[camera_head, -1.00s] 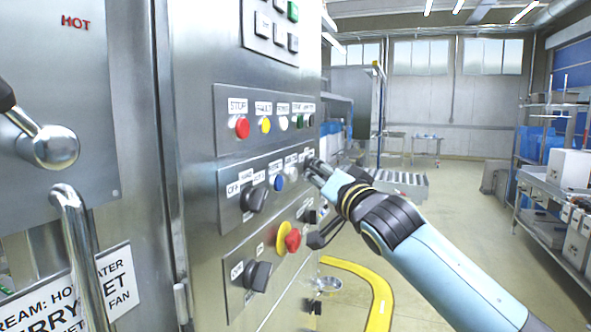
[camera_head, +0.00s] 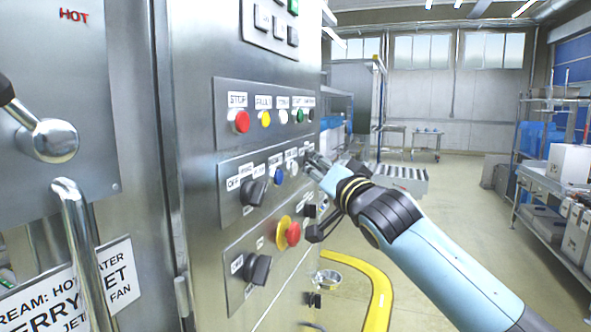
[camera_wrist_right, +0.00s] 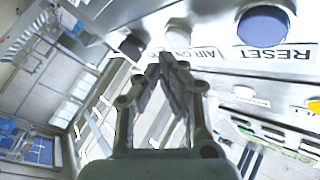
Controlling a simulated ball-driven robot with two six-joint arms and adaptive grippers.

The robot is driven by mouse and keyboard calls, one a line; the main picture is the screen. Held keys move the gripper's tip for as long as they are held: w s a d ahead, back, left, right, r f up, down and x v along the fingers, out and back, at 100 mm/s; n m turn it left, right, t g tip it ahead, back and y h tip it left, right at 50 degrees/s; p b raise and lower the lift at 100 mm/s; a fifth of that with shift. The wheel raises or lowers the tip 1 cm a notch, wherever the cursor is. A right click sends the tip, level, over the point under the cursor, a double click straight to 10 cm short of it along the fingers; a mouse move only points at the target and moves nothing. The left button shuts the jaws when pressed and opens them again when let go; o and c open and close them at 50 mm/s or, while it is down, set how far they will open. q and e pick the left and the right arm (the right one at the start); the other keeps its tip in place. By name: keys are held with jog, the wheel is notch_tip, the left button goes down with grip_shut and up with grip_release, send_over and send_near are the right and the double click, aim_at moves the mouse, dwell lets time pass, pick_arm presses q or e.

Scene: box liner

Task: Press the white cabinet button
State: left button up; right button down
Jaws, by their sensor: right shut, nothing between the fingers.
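The metal cabinet (camera_head: 200,205) carries rows of buttons on its right-hand panels. In the head view, one white button (camera_head: 293,169) is in the middle row, right of a blue button, and another white button (camera_head: 284,117) is in the upper row. My right gripper (camera_head: 311,163) is shut and empty, with its fingertips beside the right end of the middle row. In the wrist view, its closed tips (camera_wrist_right: 166,62) point at the panel near a pale round button (camera_wrist_right: 178,29). Contact cannot be told. My left gripper is not in view.
Red, yellow and green buttons share the upper row. A red mushroom button (camera_head: 293,233) with a yellow collar and black rotary knobs (camera_head: 257,268) stick out below. A metal handle (camera_head: 80,255) stands at left. Open floor and shelving (camera_head: 545,170) are at right.

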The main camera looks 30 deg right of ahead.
jog(key=shift+w+a, duration=0.15)
dwell(0.4)
jog(key=shift+w+a, duration=0.15)
jog(key=shift+w+a, duration=0.25)
jog(key=shift+w, duration=0.05)
dwell(0.8)
dwell(0.4)
jog(key=shift+s+d, duration=0.55)
jog(key=shift+s, duration=0.05)
jog(key=shift+b, duration=0.35)
jog(key=s+d+b, duration=0.2)
jog(key=s+d, duration=0.1)
jog(key=shift+s+d+b, duration=0.1)
jog(key=shift+s+b, duration=0.3)
